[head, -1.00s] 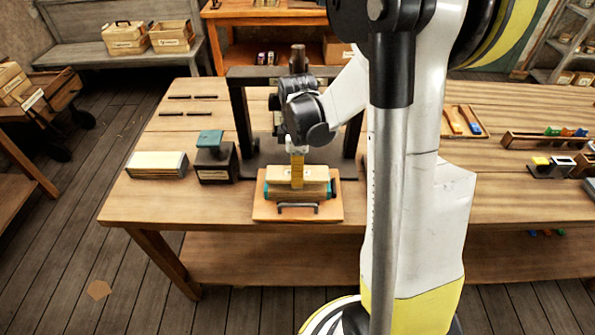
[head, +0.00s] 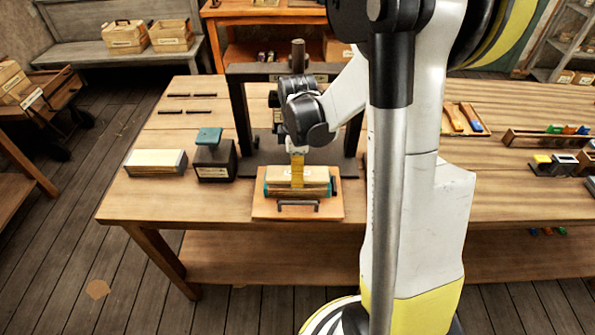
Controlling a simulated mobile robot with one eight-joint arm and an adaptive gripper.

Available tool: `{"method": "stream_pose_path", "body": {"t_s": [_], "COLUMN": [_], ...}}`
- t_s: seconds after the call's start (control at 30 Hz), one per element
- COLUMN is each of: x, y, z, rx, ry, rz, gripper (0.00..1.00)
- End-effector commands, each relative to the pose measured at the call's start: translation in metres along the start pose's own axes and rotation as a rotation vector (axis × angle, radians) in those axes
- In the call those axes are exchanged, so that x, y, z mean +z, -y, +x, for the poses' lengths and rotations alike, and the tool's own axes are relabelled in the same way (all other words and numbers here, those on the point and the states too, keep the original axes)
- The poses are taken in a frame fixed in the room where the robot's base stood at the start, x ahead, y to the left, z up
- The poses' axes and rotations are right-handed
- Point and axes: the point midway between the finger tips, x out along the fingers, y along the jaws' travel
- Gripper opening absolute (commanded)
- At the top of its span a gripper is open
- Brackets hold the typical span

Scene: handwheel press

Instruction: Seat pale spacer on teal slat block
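The teal slat block (head: 268,188) lies on a wooden board under the press, with teal showing at its two ends. The pale spacer (head: 316,173) is on or just above it, lined up lengthwise; I cannot tell if they touch all along. My gripper (head: 297,170) points straight down at the middle of the spacer. One yellow finger lies across the spacer's near face. The other finger is hidden behind, so I cannot see whether the grip is closed.
The dark press frame (head: 243,115) stands around my gripper. The board (head: 262,207) has a dark front handle. Left of it stand a dark box with a teal top (head: 209,138) and a pale-topped block (head: 155,162). Trays with small parts (head: 545,138) are at right. The table's front left is clear.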

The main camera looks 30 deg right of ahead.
Motion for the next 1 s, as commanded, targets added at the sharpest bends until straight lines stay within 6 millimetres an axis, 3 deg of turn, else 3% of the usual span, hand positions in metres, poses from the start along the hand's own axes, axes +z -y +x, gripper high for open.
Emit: {"method": "stream_pose_path", "body": {"t_s": [0.5, 0.53, 0.6, 1.0], "x": [0.0, 0.0, 0.0, 0.0], "y": [0.0, 0.0, 0.0, 0.0], "z": [0.011, 0.01, 0.01, 0.001], "rx": [0.0, 0.0, 0.0, 0.0], "ry": [0.0, 0.0, 0.0, 0.0], "rz": [0.0, 0.0, 0.0, 0.0], "gripper": [0.16, 0.58, 0.72, 0.72]}}
